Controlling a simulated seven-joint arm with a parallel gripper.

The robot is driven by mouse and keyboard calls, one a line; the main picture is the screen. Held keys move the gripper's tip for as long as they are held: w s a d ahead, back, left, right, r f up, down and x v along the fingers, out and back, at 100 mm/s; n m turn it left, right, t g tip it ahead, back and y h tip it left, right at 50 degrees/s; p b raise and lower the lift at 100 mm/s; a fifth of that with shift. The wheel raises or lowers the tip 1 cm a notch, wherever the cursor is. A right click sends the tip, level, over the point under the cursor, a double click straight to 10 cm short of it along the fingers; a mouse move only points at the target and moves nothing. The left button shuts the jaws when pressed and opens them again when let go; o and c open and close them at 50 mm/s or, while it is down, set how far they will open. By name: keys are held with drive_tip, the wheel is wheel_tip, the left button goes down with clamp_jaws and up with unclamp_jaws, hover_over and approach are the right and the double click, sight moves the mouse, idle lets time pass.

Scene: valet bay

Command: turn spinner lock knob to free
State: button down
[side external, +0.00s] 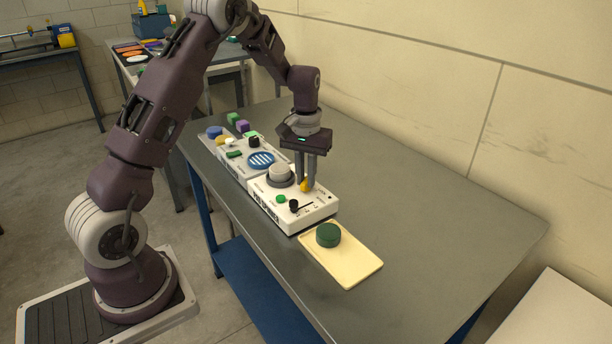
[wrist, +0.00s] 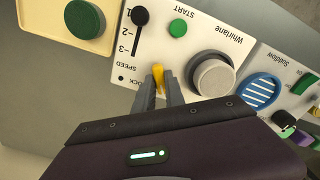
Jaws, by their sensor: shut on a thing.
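The yellow lock knob (wrist: 158,76) stands on the white panel of the Whirlane spinner unit (wrist: 201,33), by the printed word LOCK. In the side view the yellow knob (side external: 304,185) shows low between my fingers, on the right part of the white unit (side external: 316,212). My gripper (wrist: 160,92) comes from above and is shut on the yellow knob, with a grey finger on each side. The fingertips partly cover the knob, and I cannot tell which mark it points to.
The unit also bears a large grey knob (wrist: 214,76), a green START button (wrist: 178,28) and a black speed slider (wrist: 139,15). A cream tray (side external: 352,268) with a green puck (side external: 328,235) lies beside it. The grey table (side external: 440,215) is bare on the right.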

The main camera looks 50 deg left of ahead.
sight(306, 180)
drive_tip(key=shift+n, duration=1.1)
drive_tip(key=c, duration=1.4)
unclamp_jaws()
wheel_tip(306, 180, up, 7)
drive_tip(key=shift+r, duration=0.1)
